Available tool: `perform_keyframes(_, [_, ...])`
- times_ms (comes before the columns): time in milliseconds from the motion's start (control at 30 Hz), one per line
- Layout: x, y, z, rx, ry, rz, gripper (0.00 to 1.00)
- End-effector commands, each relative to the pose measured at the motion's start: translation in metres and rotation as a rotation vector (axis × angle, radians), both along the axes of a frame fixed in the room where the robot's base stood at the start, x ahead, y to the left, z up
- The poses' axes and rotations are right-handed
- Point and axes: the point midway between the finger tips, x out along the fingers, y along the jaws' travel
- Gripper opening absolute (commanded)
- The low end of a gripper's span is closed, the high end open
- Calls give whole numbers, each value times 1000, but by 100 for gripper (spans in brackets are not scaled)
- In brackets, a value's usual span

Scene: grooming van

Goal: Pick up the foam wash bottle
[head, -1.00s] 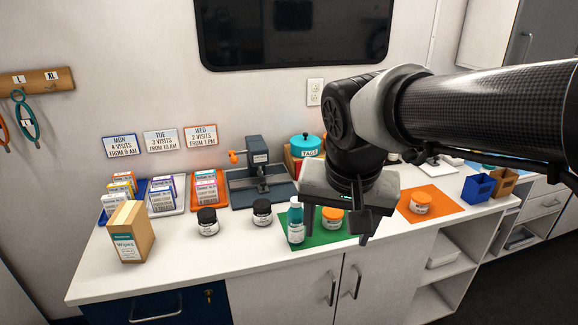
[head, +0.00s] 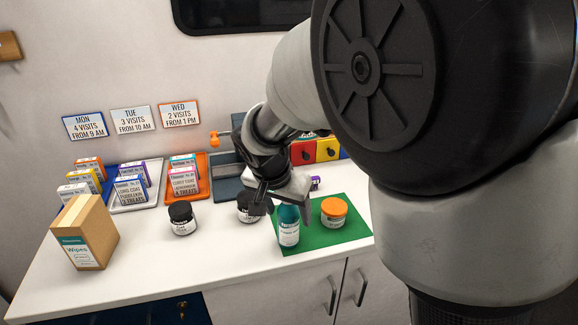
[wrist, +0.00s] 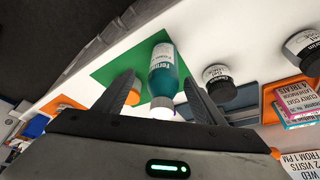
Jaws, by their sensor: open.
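The foam wash bottle (head: 289,227) is teal with a white label and stands upright on the left part of a green mat (head: 326,241). In the wrist view the bottle (wrist: 164,72) shows ahead of my gripper, its white cap (wrist: 162,104) near the gap between the two fingers. My gripper (head: 283,205) is open and empty, just above and behind the bottle in the head view. In the wrist view its fingers (wrist: 162,100) are spread to either side of the cap. I cannot tell whether they touch it.
An orange-lidded jar (head: 334,212) stands on the mat right of the bottle. One black-lidded jar (head: 249,207) is close to the left, partly behind my gripper; another (head: 182,218) is farther left. A wipes box (head: 84,232) stands at the counter's left. My arm hides the counter's right side.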

Motion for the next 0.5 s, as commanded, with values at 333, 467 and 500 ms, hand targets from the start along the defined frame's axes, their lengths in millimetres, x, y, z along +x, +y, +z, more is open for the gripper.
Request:
perform_keyframes(333, [12, 0, -33, -3, 3, -2, 63])
perform_keyframes(467, [18, -1, -50, -2, 3, -2, 63])
perform_keyframes(500, [20, -2, -53, -1, 2, -2, 63])
